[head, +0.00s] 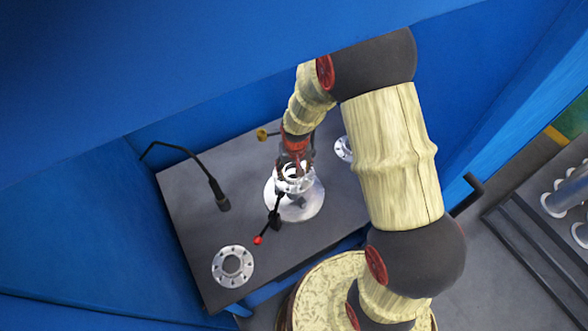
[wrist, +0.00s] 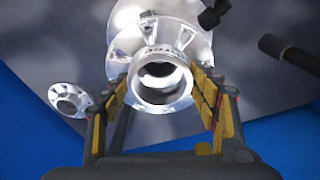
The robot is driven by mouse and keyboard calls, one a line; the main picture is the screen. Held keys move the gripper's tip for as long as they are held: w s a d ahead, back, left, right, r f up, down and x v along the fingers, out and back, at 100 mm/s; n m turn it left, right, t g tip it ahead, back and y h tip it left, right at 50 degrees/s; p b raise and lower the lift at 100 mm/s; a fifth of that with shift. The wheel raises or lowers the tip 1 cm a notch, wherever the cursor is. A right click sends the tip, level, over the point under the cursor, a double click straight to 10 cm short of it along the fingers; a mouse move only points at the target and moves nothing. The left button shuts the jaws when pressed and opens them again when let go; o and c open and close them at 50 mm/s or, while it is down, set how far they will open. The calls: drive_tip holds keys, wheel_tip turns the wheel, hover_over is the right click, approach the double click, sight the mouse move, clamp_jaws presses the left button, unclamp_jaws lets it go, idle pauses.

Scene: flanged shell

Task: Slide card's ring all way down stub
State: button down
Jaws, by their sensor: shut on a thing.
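No card shows in either view. A silver flanged shell (head: 292,208) stands on the dark bench in the head view. In the wrist view its wide flange (wrist: 125,20) lies behind a bright round ring (wrist: 161,84) with a dark bore. My gripper (wrist: 163,92) has its yellow-padded fingers on both sides of this ring and is shut on it. I cannot tell whether the ring is separate from the stub or how far down it sits. In the head view my gripper (head: 295,163) is right above the shell and partly hides it.
A loose flange (head: 232,266) lies at the bench's front left; another (head: 343,148) is partly behind my arm. A black gooseneck lamp (head: 222,197) stands at left. A black lever with a red tip (head: 259,240) is beside the shell. Blue walls enclose the bench.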

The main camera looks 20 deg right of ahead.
drive_tip(key=shift+w+f+b, duration=0.1)
drive_tip(key=shift+f+b, duration=0.4)
drive_tip(key=shift+f, duration=0.4)
drive_tip(key=shift+f+b, duration=2.6)
drive_tip(key=shift+f, duration=0.7)
idle(2.0)
drive_tip(key=c, duration=1)
unclamp_jaws()
drive_tip(key=o, duration=0.5)
drive_tip(key=shift+s+f, duration=0.15)
drive_tip(key=shift+s, duration=0.1)
drive_tip(key=r, duration=0.8)
drive_tip(key=s+r, duration=0.1)
drive_tip(key=r, duration=0.3)
drive_tip(key=shift+s+a, duration=0.1)
